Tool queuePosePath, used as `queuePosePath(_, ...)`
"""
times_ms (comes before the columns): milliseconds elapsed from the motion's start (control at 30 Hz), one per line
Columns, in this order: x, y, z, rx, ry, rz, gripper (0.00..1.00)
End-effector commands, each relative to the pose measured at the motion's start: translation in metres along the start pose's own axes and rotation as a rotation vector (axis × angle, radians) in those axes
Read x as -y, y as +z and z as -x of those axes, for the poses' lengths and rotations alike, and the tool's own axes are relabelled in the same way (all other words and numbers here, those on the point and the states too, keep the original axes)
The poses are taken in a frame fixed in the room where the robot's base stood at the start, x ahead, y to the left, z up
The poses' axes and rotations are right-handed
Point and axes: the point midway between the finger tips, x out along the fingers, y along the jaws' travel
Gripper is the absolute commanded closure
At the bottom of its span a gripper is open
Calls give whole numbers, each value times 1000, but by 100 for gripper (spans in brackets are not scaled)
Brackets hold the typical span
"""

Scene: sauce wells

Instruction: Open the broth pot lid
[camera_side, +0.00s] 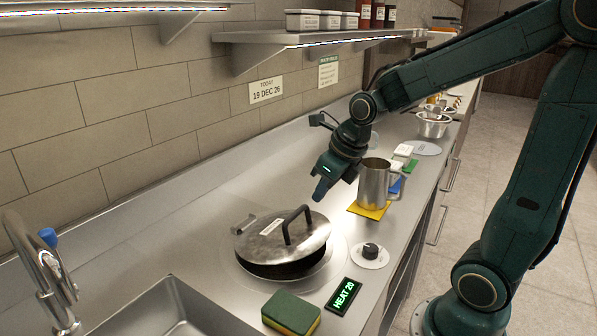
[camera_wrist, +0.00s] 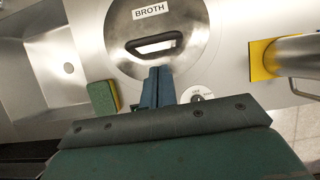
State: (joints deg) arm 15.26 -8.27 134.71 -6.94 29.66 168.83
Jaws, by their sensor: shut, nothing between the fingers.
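The broth pot (camera_side: 278,268) sits in the counter with its round steel lid (camera_side: 270,241) on top. The lid looks slightly tilted in the side view, with a dark gap under its near edge. It has a black loop handle (camera_side: 290,225) and, in the wrist view, a BROTH label (camera_wrist: 150,11). My gripper (camera_side: 320,194) is above and behind the lid in the side view, pointing down. In the wrist view my shut, empty fingers (camera_wrist: 159,72) appear just below the handle (camera_wrist: 155,43). They look apart from it.
A steel pitcher (camera_side: 374,184) stands on a yellow mat (camera_side: 369,211) close to my gripper. A dial (camera_side: 370,251), a HEAT 20 display (camera_side: 344,296) and a green-yellow sponge (camera_side: 291,313) lie near the pot. A sink (camera_side: 170,312) and faucet (camera_side: 45,265) are at left.

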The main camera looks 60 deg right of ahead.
Motion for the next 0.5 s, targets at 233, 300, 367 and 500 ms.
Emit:
queuePosePath(233, 0, -1, -28, -5, 0, 0, 100)
queuePosePath(300, 0, -1, -36, -4, 1, 1, 100)
queuePosePath(367, 0, -1, -43, -5, 1, 1, 100)
queuePosePath(500, 0, -1, -57, -4, 1, 1, 100)
